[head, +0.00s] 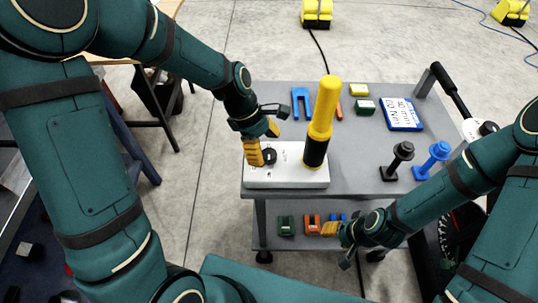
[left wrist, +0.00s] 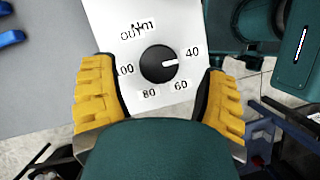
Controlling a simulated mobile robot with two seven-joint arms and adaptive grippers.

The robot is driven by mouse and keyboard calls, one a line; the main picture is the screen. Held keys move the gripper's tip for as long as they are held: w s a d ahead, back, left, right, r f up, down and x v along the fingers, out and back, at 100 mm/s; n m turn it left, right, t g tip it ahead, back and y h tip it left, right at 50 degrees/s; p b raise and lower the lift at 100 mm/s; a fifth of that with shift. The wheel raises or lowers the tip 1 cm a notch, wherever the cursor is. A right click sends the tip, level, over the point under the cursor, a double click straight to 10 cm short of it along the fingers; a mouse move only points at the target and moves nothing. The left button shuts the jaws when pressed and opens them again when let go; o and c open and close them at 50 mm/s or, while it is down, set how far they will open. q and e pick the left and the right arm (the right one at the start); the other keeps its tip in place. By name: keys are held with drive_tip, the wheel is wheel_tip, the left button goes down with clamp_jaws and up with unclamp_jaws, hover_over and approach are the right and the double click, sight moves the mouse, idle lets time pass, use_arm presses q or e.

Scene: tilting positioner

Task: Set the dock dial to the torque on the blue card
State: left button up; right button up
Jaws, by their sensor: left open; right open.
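The white dock (head: 290,178) lies at the table's front left. Its black dial (head: 270,157) also shows in the left wrist view (left wrist: 155,64), ringed by 40, 60, 80, 100 and "OUT Nm". The white pointer lies between 40 and 60, nearer 40. My left gripper (head: 263,141) is open over the dial; in the left wrist view its yellow fingers (left wrist: 160,100) stand either side, apart from it. A yellow-handled tool (head: 323,108) stands upright at the dock's right end. The blue card (head: 403,114) lies back right; its writing is too small to read surely. My right gripper (head: 330,229) is open, low before the table.
Behind the tool lie a blue fork-shaped part (head: 300,103), a yellow block (head: 359,89) and a green block (head: 364,107). A black bolt-like post (head: 396,160) and a blue one (head: 432,160) stand at right. Small coloured blocks (head: 312,224) sit on the lower shelf.

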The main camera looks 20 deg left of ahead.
use_arm(q)
drive_tip(key=shift+x, duration=1.35)
drive_tip(key=c, duration=1.2)
